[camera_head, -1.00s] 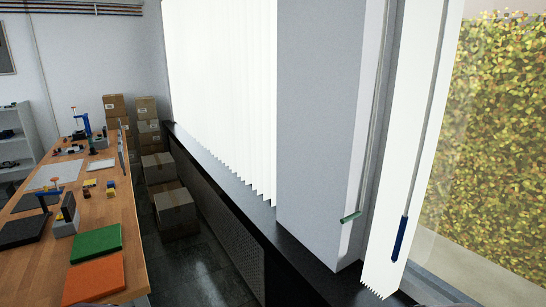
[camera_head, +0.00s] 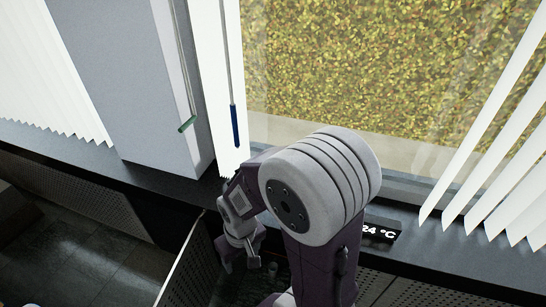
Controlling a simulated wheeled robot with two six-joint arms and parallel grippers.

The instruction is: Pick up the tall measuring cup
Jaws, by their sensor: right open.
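No tall measuring cup can be made out in the view. My right gripper (camera_head: 248,264) is in the lower middle, hanging below the window sill's front edge, with its jaws open and nothing seen between them. My right arm's large grey and purple joint hides part of the sill and the space behind it. My left gripper is not in view.
A black window sill (camera_head: 75,157) runs across the view, with perforated panels (camera_head: 90,203) below it. A display reading 24 °C (camera_head: 379,234) is beside my arm. White blinds (camera_head: 45,80) and a grey pillar (camera_head: 130,75) stand at left. Dark floor (camera_head: 75,255) is open at lower left.

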